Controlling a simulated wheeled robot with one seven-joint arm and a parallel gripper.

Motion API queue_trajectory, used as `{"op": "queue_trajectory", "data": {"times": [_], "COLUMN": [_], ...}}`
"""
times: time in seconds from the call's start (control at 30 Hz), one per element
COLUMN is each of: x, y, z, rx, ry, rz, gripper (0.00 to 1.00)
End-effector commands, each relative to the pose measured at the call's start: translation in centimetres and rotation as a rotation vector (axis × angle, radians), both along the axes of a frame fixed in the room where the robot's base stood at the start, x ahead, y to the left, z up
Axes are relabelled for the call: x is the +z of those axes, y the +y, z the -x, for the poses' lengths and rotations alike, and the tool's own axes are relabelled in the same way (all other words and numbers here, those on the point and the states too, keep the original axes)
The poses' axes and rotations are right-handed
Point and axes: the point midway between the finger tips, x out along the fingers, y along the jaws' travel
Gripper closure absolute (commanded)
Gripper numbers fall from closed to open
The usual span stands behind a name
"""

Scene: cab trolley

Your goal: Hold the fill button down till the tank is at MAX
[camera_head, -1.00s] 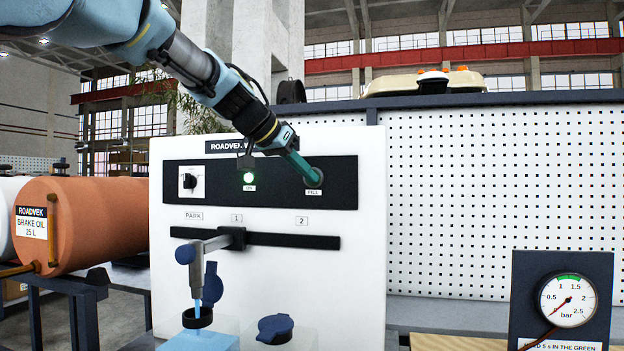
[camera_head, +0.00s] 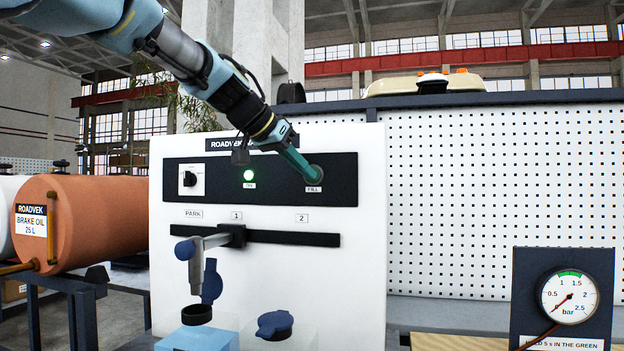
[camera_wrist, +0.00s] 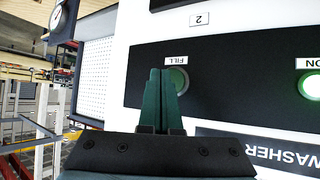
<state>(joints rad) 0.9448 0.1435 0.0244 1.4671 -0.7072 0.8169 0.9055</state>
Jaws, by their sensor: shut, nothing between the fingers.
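My gripper (camera_head: 311,179) is shut and empty, its tips at the FILL button (camera_head: 318,172) on the black panel. In the wrist view the fingers (camera_wrist: 164,72) overlap the edge of the round green FILL button (camera_wrist: 181,80). I cannot tell whether they touch it. The spout (camera_head: 195,270) hangs from the rail near mark 1, above the open neck (camera_head: 196,314) of the left tank (camera_head: 205,341), which shows blue. No liquid runs from the spout. The tank's lower part is cut off by the picture's edge, and no MAX mark shows.
The ON lamp (camera_head: 249,176) glows green, left of FILL; a knob (camera_head: 189,179) is further left. A second tank has a closed blue cap (camera_head: 274,324). A pressure gauge (camera_head: 569,298) stands right. An orange brake oil drum (camera_head: 100,222) stands left.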

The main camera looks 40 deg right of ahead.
Motion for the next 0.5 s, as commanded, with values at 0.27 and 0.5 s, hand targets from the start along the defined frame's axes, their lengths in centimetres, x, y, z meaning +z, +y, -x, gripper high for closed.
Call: {"op": "queue_trajectory", "data": {"times": [0.27,0.5], "x": [-0.1,-0.3], "y": [0.3,2.2], "z": [0.2,1.4], "rx": [0.0,-0.001], "ry": [0.0,-0.001], "rz": [0.001,0.002], "gripper": [1.0,1.0]}}
